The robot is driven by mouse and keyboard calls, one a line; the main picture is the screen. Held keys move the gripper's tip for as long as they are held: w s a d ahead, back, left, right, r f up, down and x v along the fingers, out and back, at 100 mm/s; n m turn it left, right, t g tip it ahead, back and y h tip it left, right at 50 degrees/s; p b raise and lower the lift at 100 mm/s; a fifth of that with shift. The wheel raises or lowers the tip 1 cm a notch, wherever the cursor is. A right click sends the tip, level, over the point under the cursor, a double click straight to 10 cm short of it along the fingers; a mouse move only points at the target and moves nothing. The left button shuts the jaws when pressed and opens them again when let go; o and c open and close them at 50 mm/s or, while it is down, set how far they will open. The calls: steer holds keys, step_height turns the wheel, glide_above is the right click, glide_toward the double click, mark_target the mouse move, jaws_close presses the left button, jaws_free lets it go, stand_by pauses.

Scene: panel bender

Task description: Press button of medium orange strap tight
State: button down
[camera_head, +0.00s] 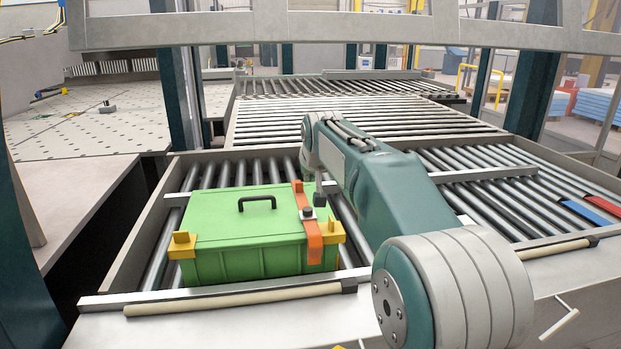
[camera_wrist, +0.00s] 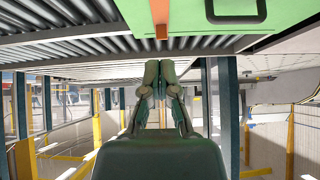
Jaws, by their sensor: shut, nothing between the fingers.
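A green box (camera_head: 240,225) with a black handle (camera_head: 257,199) sits on the roller conveyor. An orange strap (camera_head: 315,247) runs over the right side of its lid and down the front, with a small dark button or buckle (camera_head: 307,212) on top. My gripper (camera_head: 320,198) is just right of that dark piece, partly hidden behind my arm; I cannot tell whether they touch. In the wrist view, my gripper (camera_wrist: 161,82) is shut and empty. The green box (camera_wrist: 190,18) and orange strap (camera_wrist: 161,22) show at the top there; the button is not visible.
Yellow latches (camera_head: 182,244) sit at the box's front corners. Rollers (camera_head: 370,110) continue behind and to the right. A blue strip (camera_head: 588,215) and a red strip (camera_head: 602,203) lie at the right. A metal crossbeam (camera_head: 330,28) spans the top of the view.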

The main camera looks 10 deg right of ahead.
glide_above(307, 208)
steer(key=f, duration=0.5)
steer(key=shift+w, duration=0.25)
steer(key=shift+s+f, duration=0.25)
steer(key=shift+f, duration=1.55)
